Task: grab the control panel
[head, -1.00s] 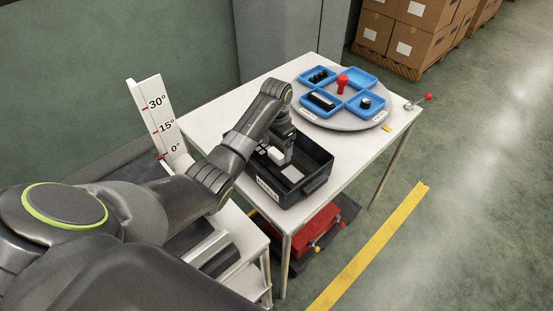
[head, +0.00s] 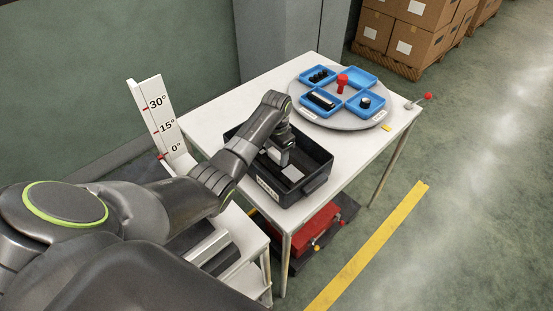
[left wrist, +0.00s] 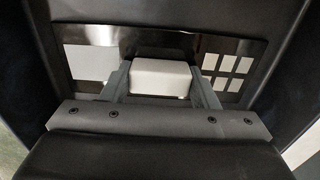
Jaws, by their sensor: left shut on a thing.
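The control panel is a dark glossy plate with a pale square (left wrist: 88,62) at its left, a grid of small pale squares at its right and a white block (left wrist: 160,77) in the middle. It lies inside the black bin (head: 318,182), and its pale square also shows in the head view (head: 292,173). My left gripper (head: 281,157) reaches down into the bin. In the left wrist view its fingers (left wrist: 161,85) are shut on the white block of the panel, one on each side. The arm hides part of the panel in the head view. My right gripper is not seen.
The bin stands on a white table (head: 225,118). A round grey turntable (head: 342,118) with blue trays and a red knob stands behind it to the right. A white angle scale (head: 158,118) stands at the left. A red box (head: 318,226) is below the table.

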